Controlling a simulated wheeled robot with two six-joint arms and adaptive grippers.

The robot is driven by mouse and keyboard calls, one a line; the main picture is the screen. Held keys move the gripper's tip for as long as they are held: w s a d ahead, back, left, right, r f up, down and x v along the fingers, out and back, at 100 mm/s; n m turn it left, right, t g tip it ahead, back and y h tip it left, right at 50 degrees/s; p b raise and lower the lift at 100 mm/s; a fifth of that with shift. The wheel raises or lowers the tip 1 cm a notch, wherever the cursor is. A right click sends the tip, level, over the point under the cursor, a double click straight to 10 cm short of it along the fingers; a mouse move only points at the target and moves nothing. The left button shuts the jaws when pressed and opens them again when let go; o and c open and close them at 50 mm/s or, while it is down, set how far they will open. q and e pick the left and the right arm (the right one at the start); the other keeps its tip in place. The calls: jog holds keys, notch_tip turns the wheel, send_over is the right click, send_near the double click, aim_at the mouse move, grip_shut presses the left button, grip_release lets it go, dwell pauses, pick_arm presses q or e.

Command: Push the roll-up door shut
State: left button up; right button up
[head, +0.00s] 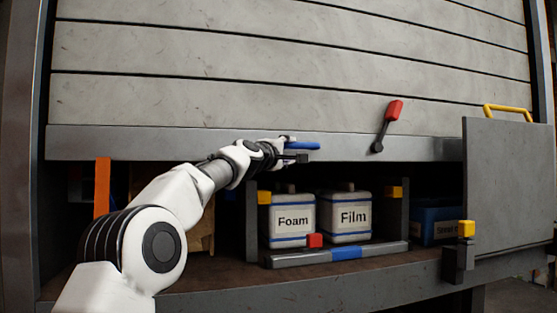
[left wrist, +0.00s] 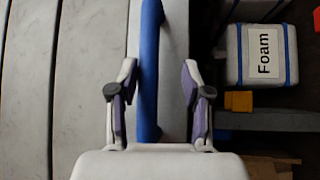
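The roll-up door (head: 230,105) is a grey slatted shutter, partly down, with a gap below its bottom bar (head: 120,142). A blue handle (head: 305,146) is on that bar. My left gripper (head: 290,150) is at the handle, with its arm reaching in from the left. In the left wrist view, the left gripper (left wrist: 158,95) is open, with one finger on each side of the blue handle (left wrist: 151,60) and gaps visible between. A red-tipped lever (head: 393,110) sits on the door to the right of the handle. My right gripper is not in view.
Below the door, white Foam (head: 292,221) and Film (head: 351,215) containers stand behind a low grey rail (head: 300,259). A blue bin (head: 430,222) is further right. A grey side panel (head: 505,185) with a yellow handle (head: 507,109) stands at the right. An orange strip (head: 102,190) hangs at left.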

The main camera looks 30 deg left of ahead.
pick_arm(q)
jog(key=s+f+b, duration=0.1)
jog(key=s+b, duration=0.3)
jog(key=s, duration=0.3)
jog(key=shift+d, duration=0.2)
